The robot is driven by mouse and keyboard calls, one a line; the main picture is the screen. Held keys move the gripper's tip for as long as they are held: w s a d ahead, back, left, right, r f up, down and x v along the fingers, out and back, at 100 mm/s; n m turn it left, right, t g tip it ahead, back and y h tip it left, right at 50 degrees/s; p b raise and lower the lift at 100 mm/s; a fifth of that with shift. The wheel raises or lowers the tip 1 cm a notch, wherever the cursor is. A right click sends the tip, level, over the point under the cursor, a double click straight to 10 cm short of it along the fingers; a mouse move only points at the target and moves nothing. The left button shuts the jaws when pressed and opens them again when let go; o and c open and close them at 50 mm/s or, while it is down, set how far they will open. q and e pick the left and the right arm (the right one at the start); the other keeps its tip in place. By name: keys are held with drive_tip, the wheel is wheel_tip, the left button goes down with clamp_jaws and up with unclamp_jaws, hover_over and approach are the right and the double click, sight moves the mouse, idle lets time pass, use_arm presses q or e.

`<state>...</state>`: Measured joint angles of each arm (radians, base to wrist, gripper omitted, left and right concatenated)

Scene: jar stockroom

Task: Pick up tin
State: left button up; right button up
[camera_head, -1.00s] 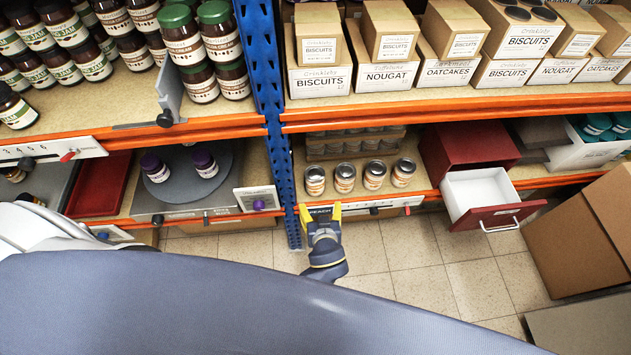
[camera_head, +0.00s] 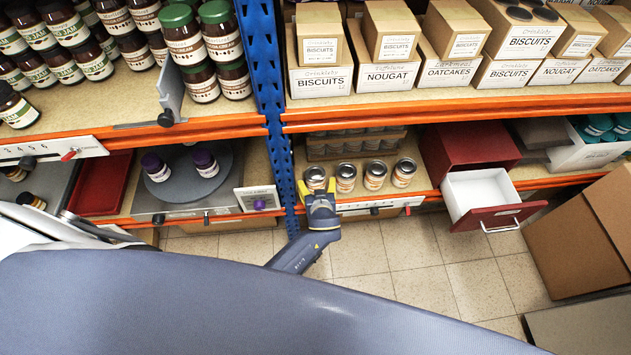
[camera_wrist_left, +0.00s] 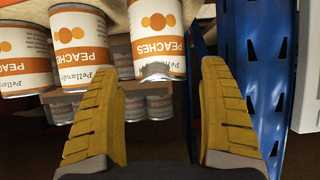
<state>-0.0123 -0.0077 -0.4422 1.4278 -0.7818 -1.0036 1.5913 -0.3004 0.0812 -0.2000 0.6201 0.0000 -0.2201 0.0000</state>
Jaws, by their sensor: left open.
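Several peach tins with white and orange labels stand in a row at the front of the lower shelf. The leftmost tin (camera_head: 314,176) has my left gripper (camera_head: 318,186) right in front of it. In the left wrist view this tin (camera_wrist_left: 158,38) appears upside down between and beyond the yellow fingers of my left gripper (camera_wrist_left: 163,110). The fingers are apart and the gripper is open and empty. A neighbouring tin (camera_wrist_left: 80,45) is close beside it. My right gripper is not in view.
A blue upright (camera_head: 270,90) stands just left of the leftmost tin, and shows close to one finger in the left wrist view (camera_wrist_left: 255,75). A red box with an open white drawer (camera_head: 482,190) is to the right. More tins (camera_head: 350,143) sit in a tray behind.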

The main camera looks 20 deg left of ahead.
sight(316, 177)
use_arm(q)
drive_tip(key=shift+x, duration=2.75)
drive_tip(key=shift+r, duration=0.1)
drive_tip(key=c, duration=1.3)
drive_tip(key=shift+w, duration=0.1)
drive_tip(key=shift+c, duration=0.3)
drive_tip(key=shift+r, duration=0.2)
